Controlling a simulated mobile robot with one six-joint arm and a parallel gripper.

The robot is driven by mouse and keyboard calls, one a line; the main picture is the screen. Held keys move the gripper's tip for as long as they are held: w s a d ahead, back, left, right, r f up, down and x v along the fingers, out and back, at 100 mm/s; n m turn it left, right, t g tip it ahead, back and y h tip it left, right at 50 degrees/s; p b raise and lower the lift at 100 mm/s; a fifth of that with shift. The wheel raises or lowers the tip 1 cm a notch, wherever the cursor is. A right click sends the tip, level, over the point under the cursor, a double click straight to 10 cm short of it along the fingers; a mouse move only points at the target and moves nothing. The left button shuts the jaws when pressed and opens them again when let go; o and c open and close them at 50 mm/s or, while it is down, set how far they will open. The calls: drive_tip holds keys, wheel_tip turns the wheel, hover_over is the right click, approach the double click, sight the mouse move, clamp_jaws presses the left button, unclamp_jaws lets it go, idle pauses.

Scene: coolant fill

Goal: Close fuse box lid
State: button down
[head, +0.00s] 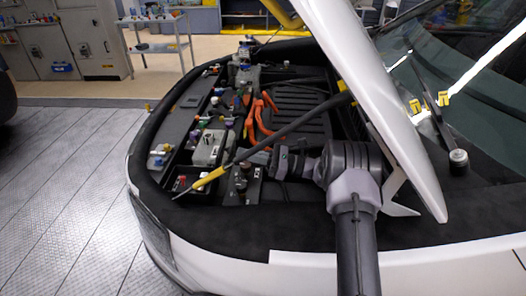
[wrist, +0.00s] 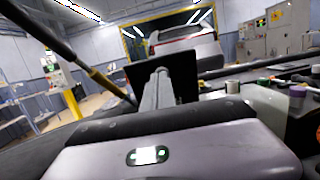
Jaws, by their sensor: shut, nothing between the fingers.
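My gripper (head: 275,160) reaches left over the engine bay in the head view, with its fingers shut and empty. In the wrist view its fingers (wrist: 160,90) point away from the camera at a dark upright panel (wrist: 183,72), which may be the raised fuse box lid; I cannot tell whether they touch. In the head view a small black box (head: 184,182) with white and red parts inside sits at the bay's front edge and looks like the fuse box. I cannot make out its lid for certain there.
The hood (head: 385,110) is raised on the right, close to my arm. A prop rod (head: 270,138) with a yellow grip (head: 210,177) slants across the bay in front of the boxes. Orange cables (head: 258,118) and several coloured caps lie further back. The floor at left is clear.

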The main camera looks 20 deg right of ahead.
drive_tip(key=shift+w+a+r, duration=0.1)
drive_tip(key=shift+w+a, duration=0.2)
drive_tip(key=shift+a, duration=0.35)
drive_tip(key=shift+a+r, duration=0.1)
drive_tip(key=shift+r, duration=0.05)
